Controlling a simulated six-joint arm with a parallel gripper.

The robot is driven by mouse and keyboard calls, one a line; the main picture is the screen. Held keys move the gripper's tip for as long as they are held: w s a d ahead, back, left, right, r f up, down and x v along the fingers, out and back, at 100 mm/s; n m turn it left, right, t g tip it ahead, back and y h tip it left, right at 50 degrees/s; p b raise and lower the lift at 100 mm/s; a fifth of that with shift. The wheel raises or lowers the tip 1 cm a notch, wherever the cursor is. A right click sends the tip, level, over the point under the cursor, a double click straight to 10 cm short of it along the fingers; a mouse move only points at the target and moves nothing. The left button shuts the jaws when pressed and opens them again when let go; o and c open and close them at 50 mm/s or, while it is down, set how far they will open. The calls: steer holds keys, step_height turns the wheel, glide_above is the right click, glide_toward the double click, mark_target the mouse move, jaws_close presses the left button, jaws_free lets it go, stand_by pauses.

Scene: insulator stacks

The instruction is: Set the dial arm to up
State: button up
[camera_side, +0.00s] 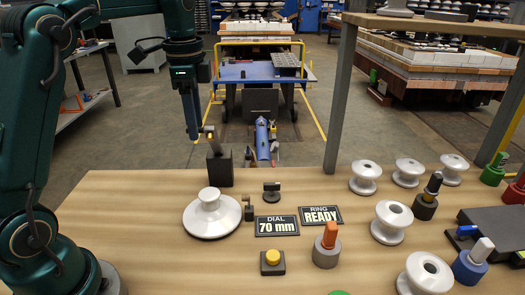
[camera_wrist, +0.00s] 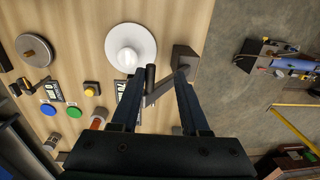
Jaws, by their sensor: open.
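The dial arm (camera_side: 213,145) is a grey bar on a dark block (camera_side: 220,168) at the table's far edge. It rises from the block and leans slightly left, with a knob at its top end. In the wrist view the bar (camera_wrist: 160,94) runs from the block (camera_wrist: 186,58) to a black cylindrical knob (camera_wrist: 150,77). My gripper (camera_side: 194,136) is just left of the knob in the side view, pointing down. In the wrist view my gripper (camera_wrist: 160,74) is open, with the bar and knob showing between its fingers. Contact cannot be told.
A white disc insulator (camera_side: 211,215) sits in front of the block. Small dark fixtures, a "DIAL 70 mm" sign (camera_side: 277,226), a "RING READY" sign (camera_side: 321,215) and a yellow button (camera_side: 272,262) are nearby. Several white spools stand at right, near a shelf post (camera_side: 340,100).

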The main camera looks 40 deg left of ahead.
steer(key=shift+s+d+f, duration=0.2)
steer(key=shift+s+d, duration=0.15)
steer(key=shift+t+y, duration=0.6)
steer(key=s+d+f, duration=0.1)
steer(key=f, duration=0.1)
steer(key=s+d+f, duration=0.1)
steer(key=f, duration=0.2)
steer(key=s+d+f, duration=0.2)
steer(key=f, duration=0.1)
steer(key=shift+f, duration=0.1)
step_height(320, 180, up, 8)
steer(key=s+d+t, duration=0.1)
steer(key=s+d, duration=0.1)
steer(key=s+d+f+n+t+h, duration=0.1)
steer(key=s+d+f+n+t, duration=0.1)
steer(key=s+n, duration=0.6)
steer(key=shift+s+d+n+t+h, duration=0.35)
steer(key=shift+d+t, duration=0.15)
steer(key=shift+d, duration=0.7)
